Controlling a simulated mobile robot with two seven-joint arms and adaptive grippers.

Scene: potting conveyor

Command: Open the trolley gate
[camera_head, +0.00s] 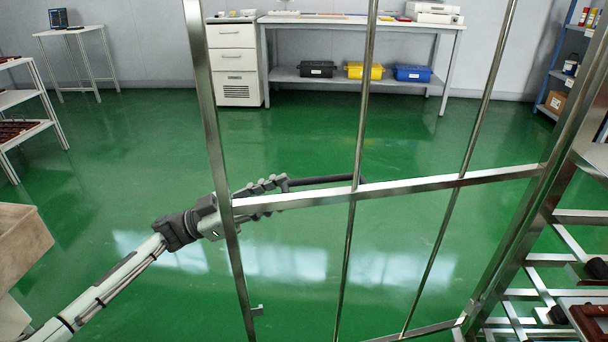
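The trolley gate (400,187) is a metal frame with upright bars and a crossbar, standing across the middle of the view. Its right side meets the trolley post (530,215). A black bar handle (325,180) runs along the crossbar on the gate's far side. My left arm comes in from the lower left and passes behind the gate's left upright. My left gripper (270,193) is at the left end of the handle, its fingers partly hidden by the crossbar and upright. Whether it grips the handle is unclear. My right gripper is out of view.
The trolley's metal racks (570,255) hold dark items at the right. A brown box (15,240) is at the left edge. A workbench (350,24) with bins and a drawer cabinet (234,62) stand at the back wall. The green floor between is clear.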

